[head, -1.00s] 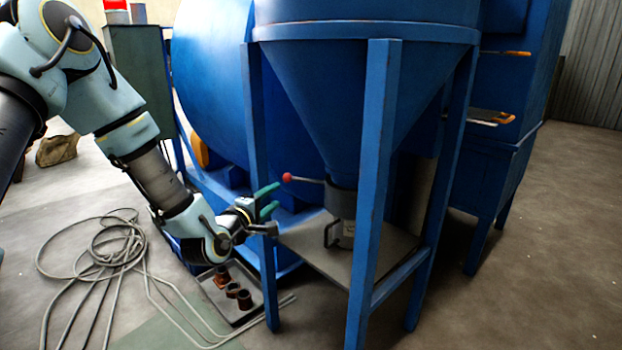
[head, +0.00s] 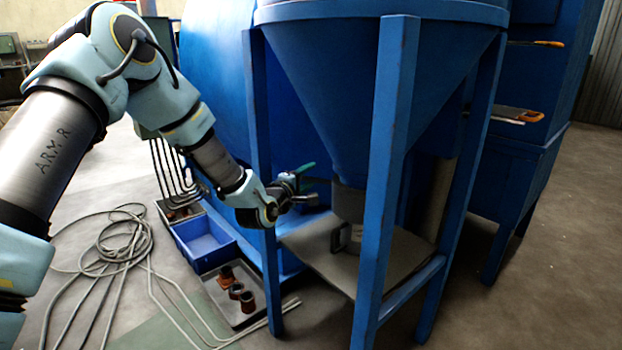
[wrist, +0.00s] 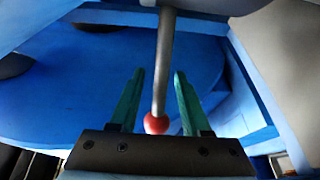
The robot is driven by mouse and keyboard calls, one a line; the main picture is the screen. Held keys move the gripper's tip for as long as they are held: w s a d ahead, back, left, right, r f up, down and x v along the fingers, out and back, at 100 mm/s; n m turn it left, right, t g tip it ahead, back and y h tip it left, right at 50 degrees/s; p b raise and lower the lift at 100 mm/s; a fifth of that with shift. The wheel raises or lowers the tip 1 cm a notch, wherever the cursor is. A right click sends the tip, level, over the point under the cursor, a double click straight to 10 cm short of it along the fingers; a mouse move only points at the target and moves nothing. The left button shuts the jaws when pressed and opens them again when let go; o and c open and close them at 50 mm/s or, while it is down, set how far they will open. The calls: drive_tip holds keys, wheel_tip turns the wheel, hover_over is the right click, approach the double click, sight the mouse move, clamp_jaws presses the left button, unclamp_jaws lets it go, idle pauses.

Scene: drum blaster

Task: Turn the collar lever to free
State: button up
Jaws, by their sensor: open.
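The collar lever is a grey rod (wrist: 162,60) with a red ball knob (wrist: 156,124) in the wrist view. It lies between my gripper's two green fingers (wrist: 159,75), with a gap on each side and the knob near the palm. My gripper is open. In the head view my gripper (head: 308,183) is beside the grey collar (head: 348,203) under the blue hopper cone (head: 335,100). The lever and knob are not discernible there, at the gripper's fingers.
Blue frame legs (head: 382,170) stand around the cone, one in front of the collar. A grey plate (head: 310,245) lies beneath it. A blue bin (head: 205,240), a tray (head: 222,297) with rusty parts and coiled hose (head: 110,240) are on the floor at left.

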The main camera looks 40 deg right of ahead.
drive_tip(key=shift+w+d, duration=0.2)
drive_tip(key=shift+d, duration=0.45)
clamp_jaws()
idle(1.0)
